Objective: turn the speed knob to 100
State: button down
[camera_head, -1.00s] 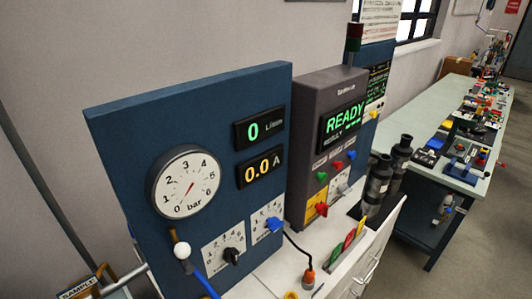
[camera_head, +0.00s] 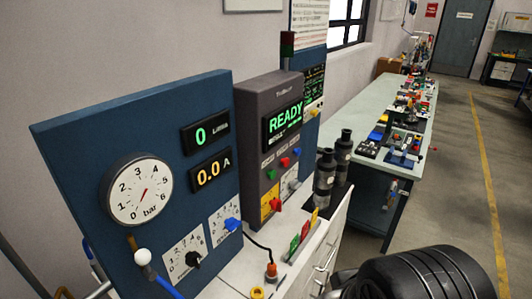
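A blue panel (camera_head: 75,150) stands at the left and carries two dial knobs low on its face. A black knob (camera_head: 193,260) sits on a white scale plate with small numbers. A blue knob (camera_head: 233,224) sits on a second scale plate to its right. The lettering is too small to tell which is the speed knob, and I cannot read either setting. Green digits (camera_head: 200,136) on the panel read 0 and the yellow display (camera_head: 211,177) reads 0.0 A. My gripper is not in view.
A grey unit (camera_head: 262,95) showing READY has a red knob (camera_head: 276,206) and coloured buttons. Two dark cylinders (camera_head: 342,150) stand on the white cabinet's right side. A cluttered workbench (camera_head: 405,85) runs behind. Open floor (camera_head: 455,190) lies to the right.

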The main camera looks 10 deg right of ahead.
aim_at(295, 185)
jog(key=i+l, duration=0.3)
jog(key=i, duration=0.2)
jog(key=i+l, duration=0.35)
jog(key=i, duration=0.2)
